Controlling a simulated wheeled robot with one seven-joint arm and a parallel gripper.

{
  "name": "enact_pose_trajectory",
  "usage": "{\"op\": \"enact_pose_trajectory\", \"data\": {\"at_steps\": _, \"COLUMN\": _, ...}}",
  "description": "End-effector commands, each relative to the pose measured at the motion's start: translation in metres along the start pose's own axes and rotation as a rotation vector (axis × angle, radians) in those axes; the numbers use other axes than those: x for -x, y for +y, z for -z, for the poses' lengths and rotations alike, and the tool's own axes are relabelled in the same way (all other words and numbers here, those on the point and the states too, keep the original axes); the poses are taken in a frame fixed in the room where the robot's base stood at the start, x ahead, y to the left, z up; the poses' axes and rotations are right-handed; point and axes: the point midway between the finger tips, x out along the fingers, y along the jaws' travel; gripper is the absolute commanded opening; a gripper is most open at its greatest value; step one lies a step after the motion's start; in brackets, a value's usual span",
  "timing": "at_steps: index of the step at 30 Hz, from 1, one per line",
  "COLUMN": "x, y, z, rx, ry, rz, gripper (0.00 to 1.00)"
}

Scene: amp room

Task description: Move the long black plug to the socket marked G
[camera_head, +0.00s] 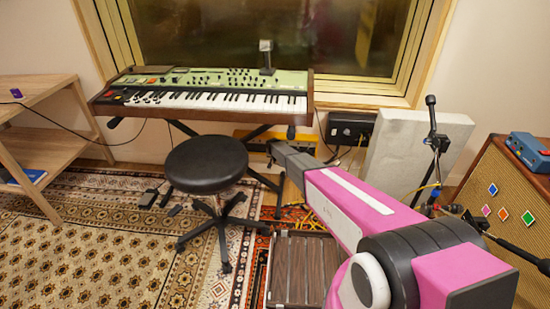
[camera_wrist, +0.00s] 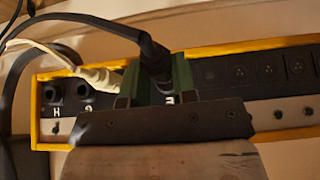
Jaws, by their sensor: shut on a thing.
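In the wrist view a black plug (camera_wrist: 154,52) with a black cord stands between the green fingers of my gripper (camera_wrist: 157,80), which is shut on it. It is over the sockets right of the white plug; I cannot tell whether its tip is seated. The socket marked G (camera_wrist: 85,88) shows an open dark hole left of my gripper, beside the one marked H (camera_wrist: 53,92). A white plug (camera_wrist: 100,77) with a pale cord is between G and my gripper, partly hidden. In the head view my gripper end is low at the wall, below the keyboard, and the plug cannot be made out.
The yellow-framed socket panel (camera_wrist: 40,125) has more round sockets (camera_wrist: 268,72) to the right. Cords cross its upper left. A pale panel (camera_head: 415,150) leans at the right.

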Motion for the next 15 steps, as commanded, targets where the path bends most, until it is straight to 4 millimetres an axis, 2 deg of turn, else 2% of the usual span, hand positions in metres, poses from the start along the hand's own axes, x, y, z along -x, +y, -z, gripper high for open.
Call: {"op": "enact_pose_trajectory", "data": {"at_steps": 15, "x": 0.012, "y": 0.000, "z": -0.019, "rx": 0.000, "ry": 0.001, "rz": 0.000, "gripper": 0.01}}
